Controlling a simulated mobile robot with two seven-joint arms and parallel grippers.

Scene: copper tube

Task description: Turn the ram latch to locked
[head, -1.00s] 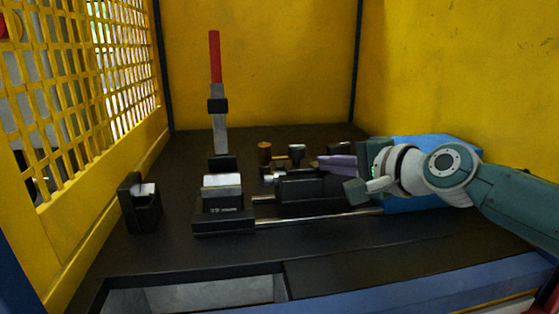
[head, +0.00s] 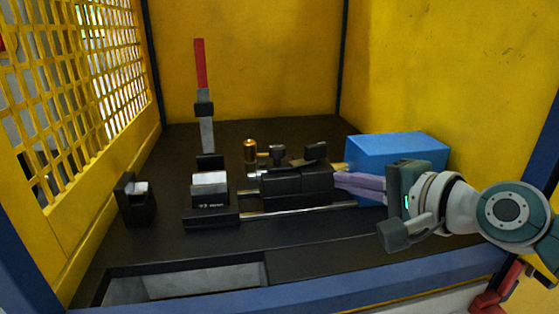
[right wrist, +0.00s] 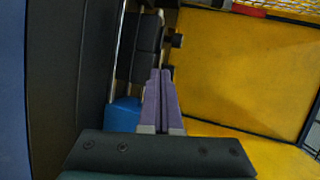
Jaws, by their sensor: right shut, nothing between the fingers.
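The black ram block (head: 297,184) sits on steel rods in the middle of the bench. On its top are a dark round-headed knob (head: 278,153) and a tilted black tab (head: 316,151); I cannot tell for sure which is the ram latch. My right gripper (head: 338,180) comes in from the right with its purple fingers together and empty, the tips by the block's right end. Whether they touch it is unclear. In the right wrist view the shut fingers (right wrist: 160,73) point toward the dark block and a small black knob (right wrist: 177,40). My left gripper is not in view.
A blue box (head: 398,150) stands behind my right gripper. Yellow walls enclose the bench. The front has a recessed opening (head: 185,283).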

